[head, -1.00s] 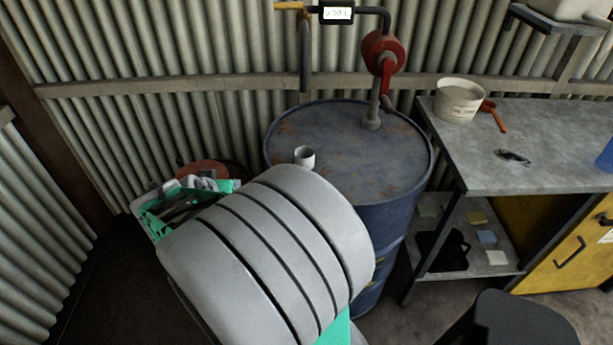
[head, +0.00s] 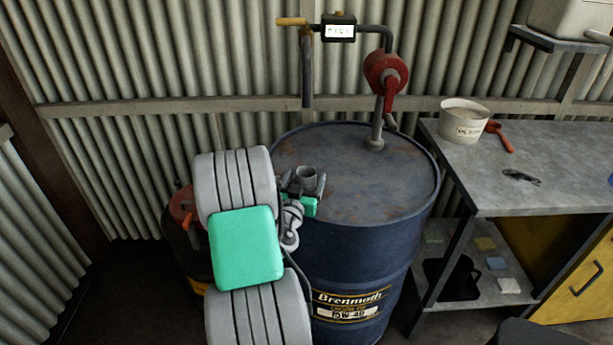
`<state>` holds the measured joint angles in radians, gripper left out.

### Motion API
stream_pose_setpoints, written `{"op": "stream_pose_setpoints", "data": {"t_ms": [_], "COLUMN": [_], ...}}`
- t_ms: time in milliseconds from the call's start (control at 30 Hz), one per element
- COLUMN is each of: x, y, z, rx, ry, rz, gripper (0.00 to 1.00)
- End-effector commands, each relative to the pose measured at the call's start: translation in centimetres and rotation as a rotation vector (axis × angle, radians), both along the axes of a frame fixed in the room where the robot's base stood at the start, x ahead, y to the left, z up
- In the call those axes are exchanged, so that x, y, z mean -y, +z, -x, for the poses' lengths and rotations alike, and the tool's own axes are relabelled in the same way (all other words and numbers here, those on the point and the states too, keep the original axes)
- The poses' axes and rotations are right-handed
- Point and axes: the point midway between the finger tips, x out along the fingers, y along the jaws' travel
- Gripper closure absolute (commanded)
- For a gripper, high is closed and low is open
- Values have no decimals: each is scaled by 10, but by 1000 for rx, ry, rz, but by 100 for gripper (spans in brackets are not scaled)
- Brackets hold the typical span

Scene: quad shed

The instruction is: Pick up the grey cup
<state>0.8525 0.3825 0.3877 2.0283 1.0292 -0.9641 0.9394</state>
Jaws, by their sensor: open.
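The grey cup (head: 306,174) stands upright on the top of the blue oil drum (head: 372,187), near its left edge. My gripper (head: 304,187) is at the cup, with one dark finger showing on its left and one on its right. The jaws are open. The cup's lower part is partly hidden by my gripper, and I cannot tell whether a finger touches it.
A red hand pump (head: 386,72) with a pipe and a meter (head: 338,29) rises from the back of the drum. A workbench (head: 530,185) at right holds a white tub (head: 464,121) and a red scoop (head: 500,137). The right of the drum top is clear.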

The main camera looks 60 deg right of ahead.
Motion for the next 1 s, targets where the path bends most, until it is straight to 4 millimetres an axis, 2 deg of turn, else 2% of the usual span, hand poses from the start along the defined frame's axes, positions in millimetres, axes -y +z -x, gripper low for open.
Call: {"op": "stream_pose_setpoints", "data": {"t_ms": [200, 1000], "x": [1, 1], "y": [-1, 0], "z": [-1, -1], "rx": [-1, 0], "ry": [1, 1], "rz": [1, 0], "gripper": [20, 86]}}
